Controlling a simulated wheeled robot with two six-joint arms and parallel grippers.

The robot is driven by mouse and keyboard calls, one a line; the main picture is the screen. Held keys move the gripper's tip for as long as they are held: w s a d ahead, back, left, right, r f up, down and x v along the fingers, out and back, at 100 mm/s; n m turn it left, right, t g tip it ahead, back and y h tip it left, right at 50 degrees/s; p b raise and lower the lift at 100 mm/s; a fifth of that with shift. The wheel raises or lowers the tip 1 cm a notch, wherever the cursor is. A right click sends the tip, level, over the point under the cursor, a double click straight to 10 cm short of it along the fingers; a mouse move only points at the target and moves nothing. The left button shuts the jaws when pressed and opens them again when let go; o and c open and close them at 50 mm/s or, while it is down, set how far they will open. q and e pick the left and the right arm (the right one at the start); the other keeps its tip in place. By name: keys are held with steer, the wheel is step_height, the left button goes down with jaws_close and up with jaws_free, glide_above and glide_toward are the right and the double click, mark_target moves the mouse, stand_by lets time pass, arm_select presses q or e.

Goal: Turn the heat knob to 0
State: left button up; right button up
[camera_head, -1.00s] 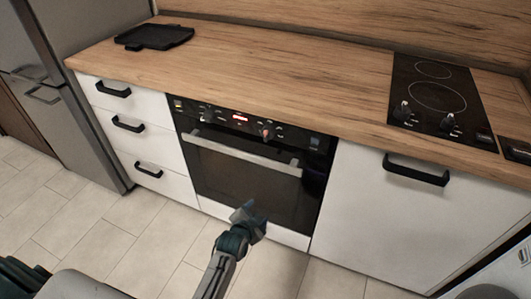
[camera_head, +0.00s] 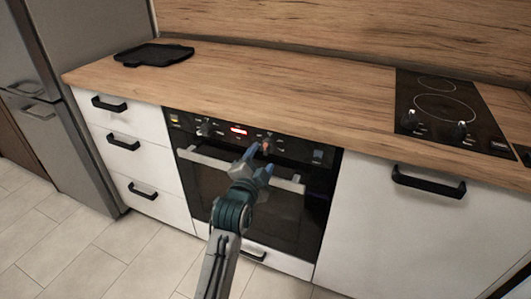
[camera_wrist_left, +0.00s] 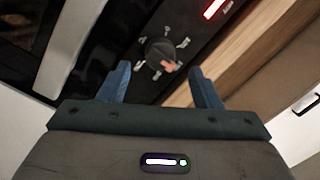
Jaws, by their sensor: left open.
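The oven (camera_head: 240,195) has a dark front panel with two knobs and a lit red display (camera_head: 239,130). The right oven knob (camera_head: 266,145) has a reddish mark and shows just beyond my left gripper (camera_head: 259,163). In the left wrist view this dark knob (camera_wrist_left: 158,48), with its red pointer (camera_wrist_left: 168,65) toward the lower right, lies ahead between the open fingers (camera_wrist_left: 160,75). The fingers appear short of it, not closed on it. White symbols ring the knob; I cannot read them. The left oven knob (camera_head: 206,128) is farther left. My right gripper is out of view.
The oven handle (camera_head: 205,158) runs below the panel, close under my gripper. The wooden worktop (camera_head: 300,95) is above, with a black tray (camera_head: 153,55) and a hob (camera_head: 445,105) with its own knobs. A cabinet handle (camera_head: 428,182) protrudes at right.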

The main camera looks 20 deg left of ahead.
mark_target(266, 151)
arm_select(q)
steer(key=shift+w, duration=2.15)
steer(key=c, duration=1)
